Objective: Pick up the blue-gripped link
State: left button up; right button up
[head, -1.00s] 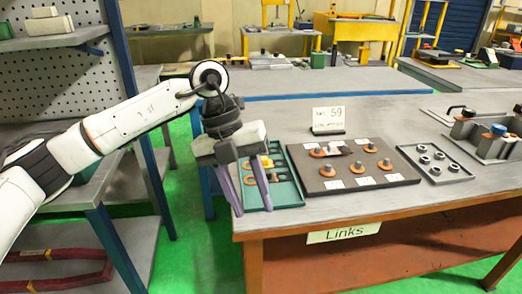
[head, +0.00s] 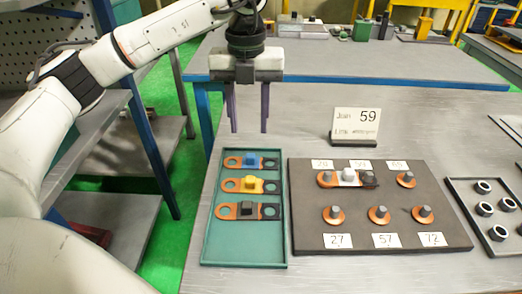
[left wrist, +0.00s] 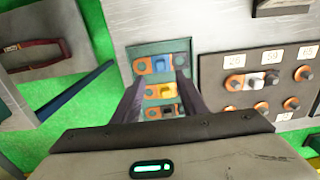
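The blue-gripped link (head: 251,161) lies in the green tray (head: 213,243), farthest back of three links. Its plate is orange and dark with a ring at each end. It also shows in the left wrist view (left wrist: 160,63). Below it lie the yellow-gripped link (head: 250,183) and the black-gripped link (head: 247,209). My left gripper (head: 248,130) is open and empty, fingers pointing down, appearing just beyond the tray's far edge in the head view. In the left wrist view its fingers (left wrist: 158,80) frame the links, apart from them. My right gripper is out of view.
A dark board (head: 304,229) with numbered pegs stands right of the tray; a white-gripped link (head: 348,176) lies across its back pegs. A "Join 59" sign (head: 356,127) stands behind it. A tray of nuts (head: 468,216) is at the right. The tabletop behind the tray is clear.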

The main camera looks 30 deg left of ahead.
aim_at(250, 155)
pick_arm(q)
jog(key=shift+s+f, duration=0.2)
jog(key=shift+f, duration=0.45)
jog(key=shift+s+f, duration=0.15)
jog(key=shift+f, duration=0.45)
jog(key=shift+w+f, duration=0.2)
jog(key=shift+f, duration=1.3)
jog(key=shift+w+f, duration=0.15)
jog(key=shift+f, duration=1.3)
grip_shut()
